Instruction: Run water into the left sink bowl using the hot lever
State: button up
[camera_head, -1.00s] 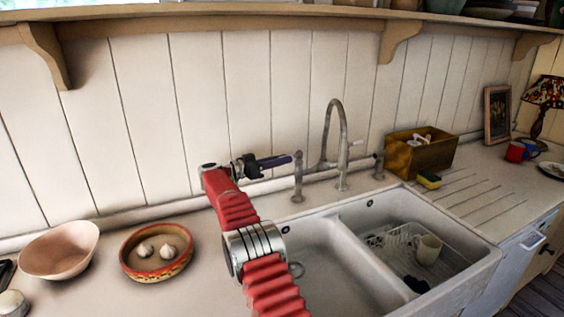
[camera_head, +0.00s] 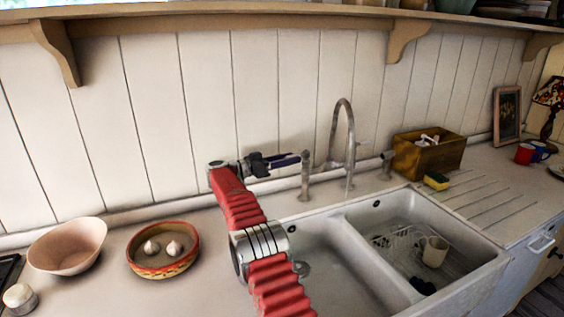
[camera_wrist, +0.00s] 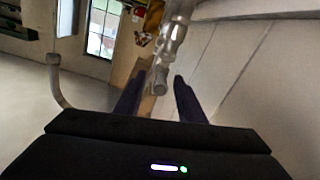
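The white double sink has a left bowl (camera_head: 345,270), partly hidden by my arm, with a drain visible and no water seen in it. A tall curved metal spout (camera_head: 349,125) stands behind the sink, with metal posts on its left (camera_head: 306,182) and right (camera_head: 387,166). My gripper (camera_head: 302,157) is at the top of the left post, pointing right. In the wrist view my gripper (camera_wrist: 161,75) is open, with metal tap parts (camera_wrist: 172,40) showing between and beyond its dark fingers. I cannot tell whether they touch, or which part is the hot lever. No running water shows.
The right bowl holds a rack and a mug (camera_head: 435,251). A wooden box (camera_head: 428,157) and a sponge (camera_head: 436,181) sit right of the taps. A pink bowl (camera_head: 68,247) and a red-rimmed dish (camera_head: 163,265) stand on the left counter. The plank wall is close behind.

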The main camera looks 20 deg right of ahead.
jog(key=a, duration=1.3)
jog(key=shift+a, duration=0.4)
jog(key=shift+s, duration=0.1)
jog(key=shift+c, duration=0.6)
